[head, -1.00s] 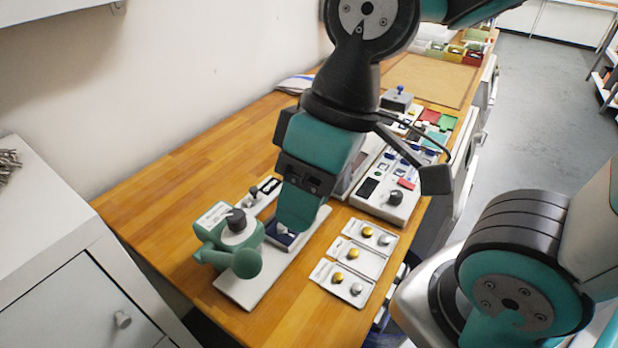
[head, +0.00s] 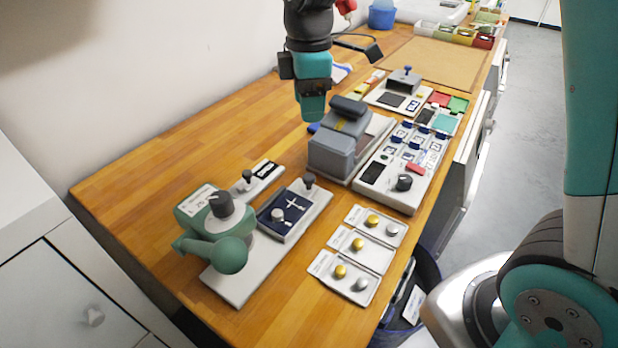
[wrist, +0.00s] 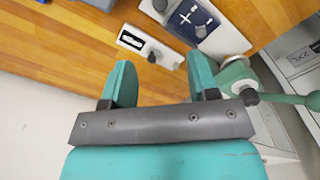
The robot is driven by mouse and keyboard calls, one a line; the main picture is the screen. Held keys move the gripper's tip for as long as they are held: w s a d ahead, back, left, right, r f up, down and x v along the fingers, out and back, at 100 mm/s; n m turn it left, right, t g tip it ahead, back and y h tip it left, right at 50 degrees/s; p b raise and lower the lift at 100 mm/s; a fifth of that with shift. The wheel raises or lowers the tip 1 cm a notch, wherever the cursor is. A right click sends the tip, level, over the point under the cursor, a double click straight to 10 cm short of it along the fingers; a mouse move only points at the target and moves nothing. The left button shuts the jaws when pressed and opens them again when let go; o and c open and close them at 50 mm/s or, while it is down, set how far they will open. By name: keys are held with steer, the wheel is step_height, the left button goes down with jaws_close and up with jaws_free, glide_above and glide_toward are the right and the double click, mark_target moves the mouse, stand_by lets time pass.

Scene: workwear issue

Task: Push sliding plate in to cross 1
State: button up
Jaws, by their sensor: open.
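The sliding plate (head: 292,205) is dark blue with a white cross; it lies on the white base of a green press (head: 215,225), out in front of the press head. A silver round piece (head: 277,214) sits on the plate beside the cross, and a dark knob (head: 309,182) stands at its far end. The plate also shows at the top of the wrist view (wrist: 183,27), its edge cut off. My gripper (wrist: 160,75) is open and empty, raised above the table and apart from the plate. In the head view my gripper (head: 313,108) hangs behind the plate, fingertips unclear.
A small white strip with a black slot (head: 262,178) lies beside the press. A grey device (head: 335,150) and a control panel (head: 395,175) stand farther back. Trays with gold and silver buttons (head: 345,275) lie at right. The left table area is clear.

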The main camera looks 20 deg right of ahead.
mark_target(309, 177)
step_height(309, 177, down, 17)
steer(key=shift+p, duration=0.85)
steer(key=shift+s, duration=0.1)
jaws_close()
